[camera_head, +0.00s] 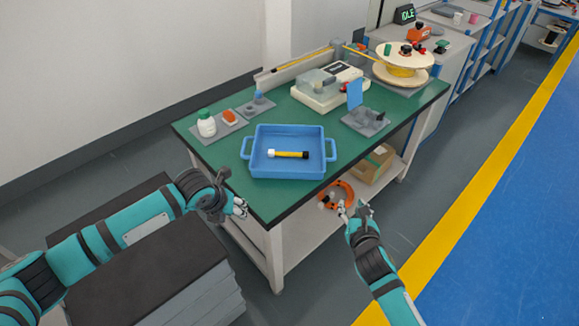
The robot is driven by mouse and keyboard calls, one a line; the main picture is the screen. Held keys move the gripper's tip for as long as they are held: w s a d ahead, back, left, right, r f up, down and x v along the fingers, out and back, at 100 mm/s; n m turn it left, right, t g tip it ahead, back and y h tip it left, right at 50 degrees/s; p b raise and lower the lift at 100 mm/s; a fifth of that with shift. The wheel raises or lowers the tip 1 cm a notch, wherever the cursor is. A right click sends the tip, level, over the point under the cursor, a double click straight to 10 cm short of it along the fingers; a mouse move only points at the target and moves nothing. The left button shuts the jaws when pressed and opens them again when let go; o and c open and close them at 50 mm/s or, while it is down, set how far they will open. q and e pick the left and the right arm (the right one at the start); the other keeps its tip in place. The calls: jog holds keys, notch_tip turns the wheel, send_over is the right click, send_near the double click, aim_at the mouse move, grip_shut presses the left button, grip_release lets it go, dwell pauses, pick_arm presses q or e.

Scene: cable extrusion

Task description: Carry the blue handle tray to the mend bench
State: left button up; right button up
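The blue handle tray (257,170) lies flat on the green-topped bench, with a loop handle on its left and right sides. A yellow and black tool with a white end (288,154) lies inside it. My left gripper (241,208) is at the bench's front left edge, below and left of the tray, apart from it. My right gripper (353,209) is in front of the bench's right side, below and right of the tray, apart from it and with its fingers spread. The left fingers are too small to judge. Which bench is the mend bench I cannot tell.
A white bottle (207,125), a white machine (325,86), a grey fixture (366,121) and a cable spool (402,68) stand on the green top (203,156). An orange ring (337,195) and a carton (372,163) sit on the lower shelf. Blue floor (500,230) at right is clear.

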pick_arm(q)
jog(key=shift+s+f, duration=0.15)
jog(key=shift+s, duration=0.15)
pick_arm(e)
jog(key=v, duration=1.1)
jog(key=shift+s, duration=0.35)
jog(key=shift+r, duration=0.2)
jog(key=shift+d, duration=0.1)
